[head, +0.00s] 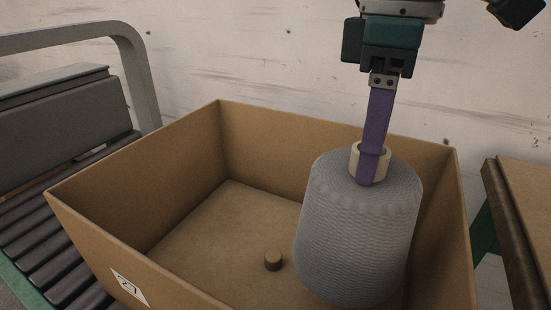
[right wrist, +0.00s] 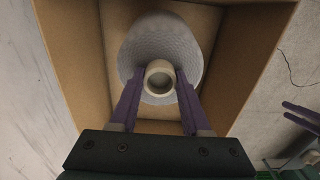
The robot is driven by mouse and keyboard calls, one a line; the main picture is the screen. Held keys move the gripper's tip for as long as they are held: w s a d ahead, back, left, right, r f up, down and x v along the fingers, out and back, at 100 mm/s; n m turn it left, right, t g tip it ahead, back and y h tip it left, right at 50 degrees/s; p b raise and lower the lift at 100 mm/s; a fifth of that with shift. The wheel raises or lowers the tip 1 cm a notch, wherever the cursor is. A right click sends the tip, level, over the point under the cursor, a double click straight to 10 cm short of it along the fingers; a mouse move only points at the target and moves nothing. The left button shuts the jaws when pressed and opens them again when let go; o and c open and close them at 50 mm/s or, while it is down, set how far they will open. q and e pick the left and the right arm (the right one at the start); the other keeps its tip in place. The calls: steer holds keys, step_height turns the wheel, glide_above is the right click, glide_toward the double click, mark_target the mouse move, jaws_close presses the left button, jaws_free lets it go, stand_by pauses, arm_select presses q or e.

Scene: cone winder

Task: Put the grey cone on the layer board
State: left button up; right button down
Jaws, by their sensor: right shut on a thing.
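The grey cone (head: 357,228) is upright, wide end down, inside the right part of a cardboard box. My right gripper (head: 369,165) is shut on the pale tube rim at its top, and the right wrist view shows the fingers (right wrist: 160,80) on either side of that rim. My left gripper (right wrist: 291,110) shows at the right wrist view's edge, fingers apart.
The box walls (head: 130,175) stand around the cone, and the right wall is close to it. A roller conveyor (head: 45,225) lies left, and a brown-topped table (head: 520,215) stands right.

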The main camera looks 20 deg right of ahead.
step_height(320, 180, down, 7)
steer(key=shift+f+b, duration=0.2)
steer(key=shift+b, duration=0.45)
steer(key=shift+f, duration=0.1)
steer(key=shift+c, duration=1.8)
jaws_free()
step_height(320, 180, up, 12)
steer(key=shift+r+p, duration=0.1)
steer(key=shift+p, duration=1.15)
